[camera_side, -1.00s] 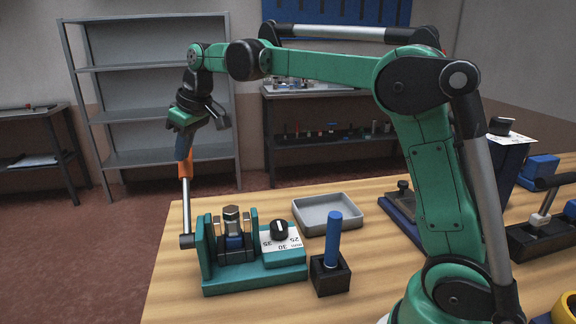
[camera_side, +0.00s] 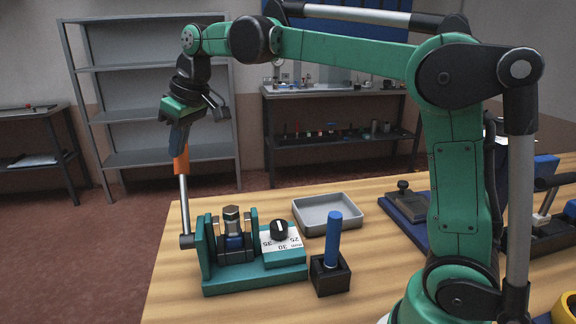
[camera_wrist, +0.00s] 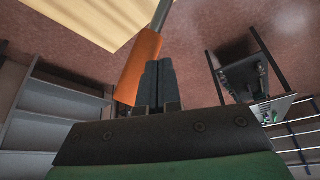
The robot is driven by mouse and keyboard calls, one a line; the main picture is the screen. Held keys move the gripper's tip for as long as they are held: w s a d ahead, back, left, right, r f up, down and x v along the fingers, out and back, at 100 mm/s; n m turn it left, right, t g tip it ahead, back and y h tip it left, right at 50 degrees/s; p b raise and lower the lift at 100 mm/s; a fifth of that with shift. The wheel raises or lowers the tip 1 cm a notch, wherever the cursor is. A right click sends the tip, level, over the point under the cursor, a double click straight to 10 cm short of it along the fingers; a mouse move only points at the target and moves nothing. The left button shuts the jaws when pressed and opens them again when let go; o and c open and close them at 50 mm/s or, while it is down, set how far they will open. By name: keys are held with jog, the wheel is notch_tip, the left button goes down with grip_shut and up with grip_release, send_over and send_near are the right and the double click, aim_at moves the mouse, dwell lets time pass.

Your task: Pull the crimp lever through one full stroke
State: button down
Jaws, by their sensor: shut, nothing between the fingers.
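The teal crimp tool (camera_side: 255,282) sits at the table's left end. Its crimp lever (camera_side: 184,210) is a steel rod with an orange grip (camera_side: 181,163), pivoted at the tool's left side. The lever stands nearly upright, its top leaning slightly left. My gripper (camera_side: 178,140) is at the top of the orange grip, pointing down. In the wrist view my gripper (camera_wrist: 158,68) has its fingers together and empty, just right of the orange grip (camera_wrist: 138,67). I cannot tell whether the fingers touch it.
A black dial (camera_side: 279,230) with numbers is on the tool's right part. A blue-handled piece in a black block (camera_side: 331,280) stands right of the tool. A grey tray (camera_side: 305,222) lies behind it. Shelves (camera_side: 155,160) stand beyond the table.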

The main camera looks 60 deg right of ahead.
jog(key=shift+s+a+r, duration=0.3)
jog(key=shift+s+a, duration=0.25)
jog(key=shift+a, duration=0.05)
jog(key=shift+r, duration=2.5)
